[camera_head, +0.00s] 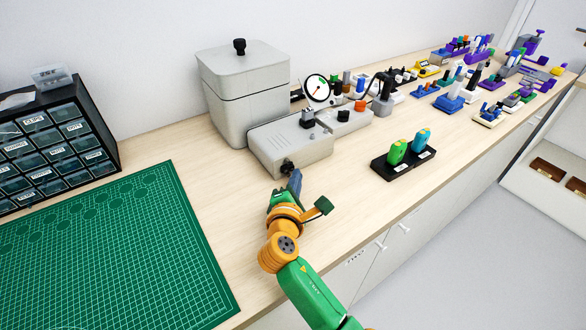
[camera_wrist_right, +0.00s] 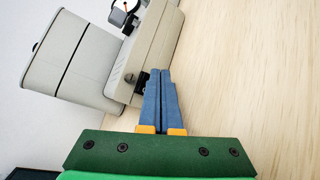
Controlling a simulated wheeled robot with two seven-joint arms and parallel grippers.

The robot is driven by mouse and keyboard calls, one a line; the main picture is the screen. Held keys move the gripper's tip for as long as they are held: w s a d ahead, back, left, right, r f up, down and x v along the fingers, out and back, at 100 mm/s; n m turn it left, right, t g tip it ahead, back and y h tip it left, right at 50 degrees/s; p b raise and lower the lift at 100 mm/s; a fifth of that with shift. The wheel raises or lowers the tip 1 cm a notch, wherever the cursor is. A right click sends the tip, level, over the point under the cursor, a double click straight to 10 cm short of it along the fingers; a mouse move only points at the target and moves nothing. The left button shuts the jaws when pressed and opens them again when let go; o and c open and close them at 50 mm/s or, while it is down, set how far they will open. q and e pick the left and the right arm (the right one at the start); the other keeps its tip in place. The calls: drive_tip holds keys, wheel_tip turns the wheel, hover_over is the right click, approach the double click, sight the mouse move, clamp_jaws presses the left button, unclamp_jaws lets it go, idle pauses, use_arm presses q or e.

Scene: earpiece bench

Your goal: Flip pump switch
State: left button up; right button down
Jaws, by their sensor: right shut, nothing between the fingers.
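The pump is a low grey box (camera_head: 285,145) beside a tall grey lidded vessel (camera_head: 243,105). A black switch-like part (camera_head: 287,167) sticks out at its near end. In the right wrist view the pump box (camera_wrist_right: 158,45) lies beyond the fingers, with a dark part (camera_wrist_right: 142,82) by the fingertips. My right gripper (camera_head: 296,174) is shut and empty, its blue fingers together at the near end of the pump. In the wrist view the fingertips (camera_wrist_right: 157,72) cover part of the dark piece; whether they touch it I cannot tell. My left gripper is not in view.
A green cutting mat (camera_head: 110,250) and a black drawer cabinet (camera_head: 55,145) are at the left. A black tray (camera_head: 385,168) with green and blue earpieces stands right of the pump. A round gauge (camera_head: 317,89) and several coloured devices are further back. Bare wood lies before the tray.

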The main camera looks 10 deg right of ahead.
sight(309, 207)
drive_tip(key=shift+w, duration=0.2)
idle(0.4)
drive_tip(key=shift+s+p, duration=0.3)
drive_tip(key=shift+p, duration=0.1)
drive_tip(key=shift+s, duration=0.25)
drive_tip(key=shift+s+d, duration=0.1)
drive_tip(key=shift+s, duration=0.1)
drive_tip(key=shift+s+d+p, duration=0.15)
drive_tip(key=shift+s+p, duration=0.5)
drive_tip(key=shift+p, duration=0.15)
drive_tip(key=shift+s+d+p, duration=0.2)
drive_tip(key=shift+s+p, duration=0.2)
drive_tip(key=shift+s, duration=0.5)
drive_tip(key=shift+s+d+p, duration=0.2)
drive_tip(key=shift+s+p, duration=0.2)
drive_tip(key=shift+s, duration=0.45)
